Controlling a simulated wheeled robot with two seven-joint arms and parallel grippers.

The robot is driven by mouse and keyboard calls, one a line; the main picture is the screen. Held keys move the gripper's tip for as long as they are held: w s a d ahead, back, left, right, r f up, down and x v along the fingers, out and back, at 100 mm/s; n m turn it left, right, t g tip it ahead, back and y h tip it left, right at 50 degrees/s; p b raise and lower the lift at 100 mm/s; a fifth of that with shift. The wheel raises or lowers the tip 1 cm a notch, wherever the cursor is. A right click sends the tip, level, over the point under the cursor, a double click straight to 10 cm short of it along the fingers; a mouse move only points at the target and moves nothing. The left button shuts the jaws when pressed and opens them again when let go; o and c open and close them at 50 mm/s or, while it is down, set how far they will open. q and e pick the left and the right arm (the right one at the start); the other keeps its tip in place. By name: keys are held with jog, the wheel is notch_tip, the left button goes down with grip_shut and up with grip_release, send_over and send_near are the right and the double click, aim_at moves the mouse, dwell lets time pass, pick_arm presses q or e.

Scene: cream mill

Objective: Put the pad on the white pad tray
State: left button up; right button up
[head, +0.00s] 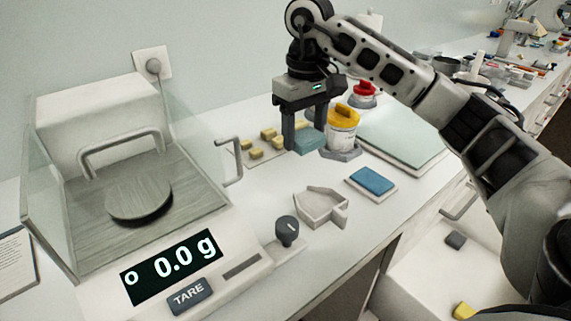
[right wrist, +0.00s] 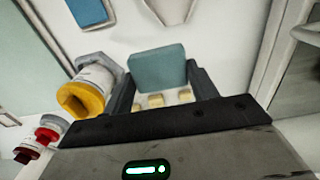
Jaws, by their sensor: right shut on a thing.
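In the right wrist view the teal pad (right wrist: 157,66) sits between the two fingertips (right wrist: 160,84). A small white tray (head: 369,193) lies on the counter to the right of the gripper and nearer the front, with a blue pad-like block (head: 372,180) on it. This block also shows at the top of the right wrist view (right wrist: 87,9). My left gripper is out of view.
A jar with a yellow lid (head: 342,128) and one with a red lid (head: 364,93) stand near the gripper. Several yellow blocks (head: 268,134) lie left of it. A white angular dish (head: 321,207) is in front. A scale reading 0.0 g (head: 172,262) stands left.

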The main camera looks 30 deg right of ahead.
send_over(283, 180)
jog(key=f, duration=0.4)
jog(key=shift+s+d+f, duration=0.15)
jog(key=shift+s+d, duration=0.05)
jog(key=shift+d, duration=0.15)
jog(key=f, duration=0.1)
jog(key=f+p, duration=0.1)
jog(key=f, duration=0.1)
jog(key=shift+w+a, duration=0.2)
jog(key=shift+a, duration=0.2)
jog(key=shift+f, duration=0.45)
jog(key=shift+f, duration=0.15)
jog(key=o, duration=0.9)
jog(key=shift+o, duration=0.2)
